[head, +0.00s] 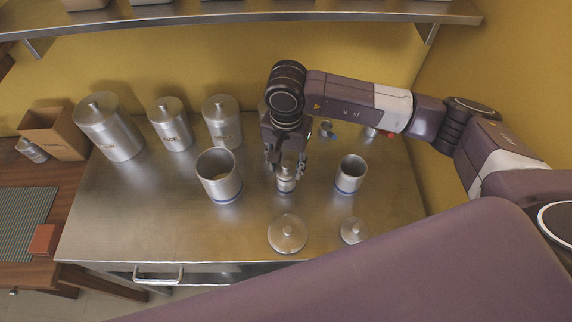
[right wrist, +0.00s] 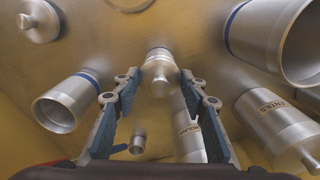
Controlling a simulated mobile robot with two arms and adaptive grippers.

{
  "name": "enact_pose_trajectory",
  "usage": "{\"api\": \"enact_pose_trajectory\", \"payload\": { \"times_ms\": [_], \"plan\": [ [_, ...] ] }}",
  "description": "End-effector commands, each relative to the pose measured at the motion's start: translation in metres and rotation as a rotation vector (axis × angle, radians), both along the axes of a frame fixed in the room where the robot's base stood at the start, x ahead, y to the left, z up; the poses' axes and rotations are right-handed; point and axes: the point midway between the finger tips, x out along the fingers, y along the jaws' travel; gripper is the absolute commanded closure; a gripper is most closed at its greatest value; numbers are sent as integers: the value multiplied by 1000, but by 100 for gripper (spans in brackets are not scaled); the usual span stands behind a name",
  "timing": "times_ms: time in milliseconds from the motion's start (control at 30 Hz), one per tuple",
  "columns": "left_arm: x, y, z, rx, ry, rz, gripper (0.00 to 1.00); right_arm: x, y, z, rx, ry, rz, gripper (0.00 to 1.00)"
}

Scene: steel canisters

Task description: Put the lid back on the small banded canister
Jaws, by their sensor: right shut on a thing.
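The small banded canister (head: 286,186) stands upright on the steel table, directly below my right gripper (head: 286,166). My right gripper is shut on a small knobbed steel lid (right wrist: 161,76), which also shows between the fingers in the right wrist view. The lid is over the canister's mouth; I cannot tell whether it is seated or slightly above. The fingers partly hide the canister's top. My left gripper is not in view.
An open large banded canister (head: 218,178) stands left and an open medium one (head: 351,176) right. A large lid (head: 287,236) and a smaller lid (head: 353,231) lie in front. Lidded canisters (head: 170,126) stand behind left, beside a cardboard box (head: 62,132). A shelf (head: 230,17) runs above.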

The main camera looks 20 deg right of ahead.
Motion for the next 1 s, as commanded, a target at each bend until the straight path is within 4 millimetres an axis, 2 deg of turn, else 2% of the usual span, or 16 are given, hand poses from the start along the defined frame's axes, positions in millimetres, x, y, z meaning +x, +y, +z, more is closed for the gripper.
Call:
{"api": "enact_pose_trajectory", "payload": {
  "times_ms": [467,500,633,667,867,1000],
  "plan": [
    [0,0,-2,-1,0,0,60,0,0,0,0,0,0,73],
    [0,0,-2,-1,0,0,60,0,0,0,0,0,0,57],
    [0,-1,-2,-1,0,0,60,0,0,0,0,0,1,43],
    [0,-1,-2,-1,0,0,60,0,0,0,0,0,1,40],
    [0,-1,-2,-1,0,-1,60,0,0,0,0,0,1,40],
    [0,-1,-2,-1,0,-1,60,0,0,0,0,0,1,25]
  ]
}}
